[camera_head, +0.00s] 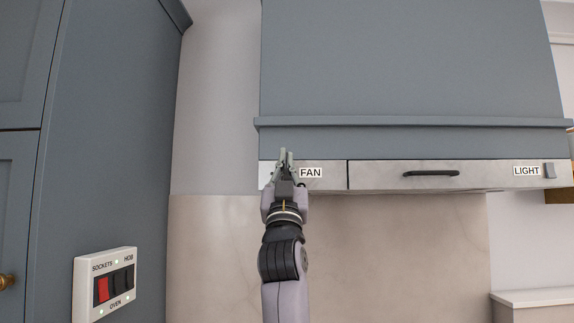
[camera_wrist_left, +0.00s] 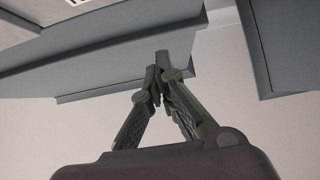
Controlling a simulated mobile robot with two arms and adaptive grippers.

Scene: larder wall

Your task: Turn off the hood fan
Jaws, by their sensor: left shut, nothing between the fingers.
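The grey hood (camera_head: 410,70) fills the upper middle and right of the head view, with a pale strip along its lower edge. The FAN label (camera_head: 311,172) is at the left end of that strip. My left gripper (camera_head: 285,152) is shut and empty, raised in front of the strip just left of the label. It hides whatever control sits there, and I cannot tell whether it touches. My right gripper is not in view.
A LIGHT label (camera_head: 526,171) with a grey switch (camera_head: 549,170) is at the strip's right end. A dark handle (camera_head: 431,173) is mid-strip. A tall blue-grey cabinet (camera_head: 100,130) stands at left, bearing a switch panel (camera_head: 105,284) marked sockets, hob and oven. Bare wall lies below the hood.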

